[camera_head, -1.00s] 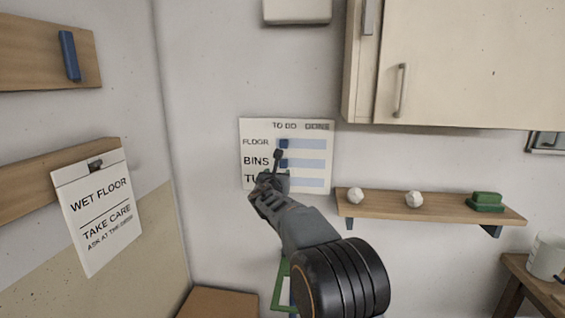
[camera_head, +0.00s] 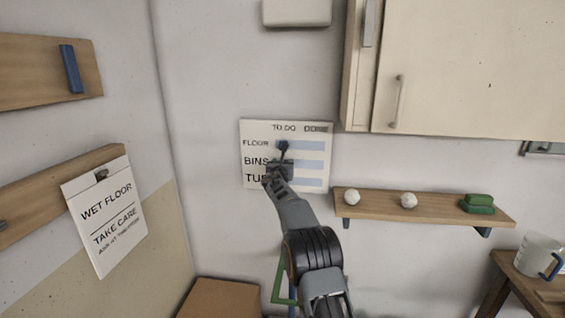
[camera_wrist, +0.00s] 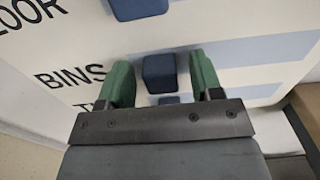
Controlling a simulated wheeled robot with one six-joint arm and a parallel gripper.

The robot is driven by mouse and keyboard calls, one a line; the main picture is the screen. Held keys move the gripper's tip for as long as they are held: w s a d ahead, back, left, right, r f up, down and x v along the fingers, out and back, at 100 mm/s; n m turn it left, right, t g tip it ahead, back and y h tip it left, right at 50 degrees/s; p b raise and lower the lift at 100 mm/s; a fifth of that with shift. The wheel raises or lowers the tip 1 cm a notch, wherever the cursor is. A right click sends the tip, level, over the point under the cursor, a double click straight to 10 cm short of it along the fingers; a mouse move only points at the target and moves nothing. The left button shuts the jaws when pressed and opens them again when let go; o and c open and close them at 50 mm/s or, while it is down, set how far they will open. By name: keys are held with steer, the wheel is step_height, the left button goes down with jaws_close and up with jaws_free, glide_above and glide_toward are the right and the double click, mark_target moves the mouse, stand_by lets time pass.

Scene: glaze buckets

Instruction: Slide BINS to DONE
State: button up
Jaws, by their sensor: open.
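The white board (camera_head: 312,180) hangs on the wall, with rows lettered FLOOR, BINS and a third partly hidden, and TO DO and DONE at the top. Each row has a pale blue strip. In the wrist view the dark blue BINS slider (camera_wrist: 159,73) sits at the strip's left end, by the word BINS. My gripper (camera_wrist: 161,75) is open, its green fingers on either side of this slider; I cannot tell whether they touch it. The FLOOR slider (camera_wrist: 138,8) is above, at its strip's left end. A third slider (camera_wrist: 169,100) shows partly below. In the head view my gripper (camera_head: 282,160) covers the BINS slider.
A WET FLOOR sign (camera_head: 105,215) hangs at left. The wall around the board is mostly clear.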

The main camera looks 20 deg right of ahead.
stand_by(0.3)
jaws_close()
stand_by(0.4)
